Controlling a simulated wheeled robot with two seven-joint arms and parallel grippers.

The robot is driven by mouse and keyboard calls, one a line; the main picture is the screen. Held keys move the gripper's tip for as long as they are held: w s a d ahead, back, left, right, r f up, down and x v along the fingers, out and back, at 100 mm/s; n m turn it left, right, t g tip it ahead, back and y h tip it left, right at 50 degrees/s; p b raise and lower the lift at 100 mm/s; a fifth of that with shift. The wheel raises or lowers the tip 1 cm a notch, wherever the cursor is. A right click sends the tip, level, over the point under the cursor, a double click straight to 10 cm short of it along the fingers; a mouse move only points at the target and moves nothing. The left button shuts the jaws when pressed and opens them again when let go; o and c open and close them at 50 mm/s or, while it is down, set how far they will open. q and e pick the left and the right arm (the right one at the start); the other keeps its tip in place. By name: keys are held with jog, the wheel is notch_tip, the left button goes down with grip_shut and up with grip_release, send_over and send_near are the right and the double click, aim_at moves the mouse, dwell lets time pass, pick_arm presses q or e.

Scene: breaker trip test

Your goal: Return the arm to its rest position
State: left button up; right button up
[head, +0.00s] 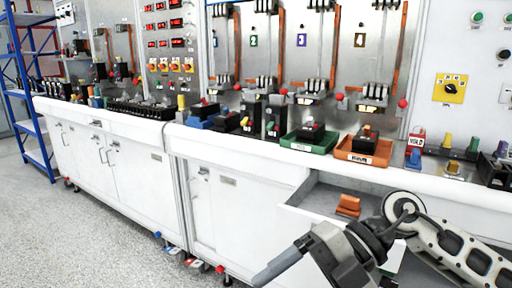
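My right arm (455,255) comes in from the lower right and reaches left in front of the bench. Its gripper (272,270) is low in front of the white cabinet doors, apart from the bench top. Only one grey finger shows clearly, so I cannot tell whether it is open or shut, and I see nothing held in it. My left gripper is not in view.
An open drawer (320,196) juts out beside my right arm, with an orange block (347,205) in it. A green tray (296,143) and an orange tray (349,156) hold breakers on the bench. Floor at left is clear.

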jog(key=a+r+m+t+y+p, duration=0.1)
jog(key=a+r+m+t+y, duration=0.45)
jog(key=m+y, duration=0.4)
jog(key=w+d+f+m+t+h+p, duration=0.1)
jog(key=w+d+f+m+t+h, duration=0.1)
jog(key=d+f+m+t+h, duration=0.5)
jog(key=w+d+f+m+t+h, duration=0.2)
jog(key=d+f+m+t+h, duration=0.2)
jog(key=f+m+t+h, duration=0.65)
jog(key=s+d+f+m+g, duration=0.3)
jog(key=s+f+m+g, duration=0.3)
jog(key=s+f+g, duration=0.2)
notch_tip(320, 180, down, 3)
jog(key=shift+s+d+r+p, duration=0.1)
jog(key=shift+s+d+p, duration=0.2)
jog(key=shift+s, duration=0.75)
jog(key=shift+a, duration=0.15)
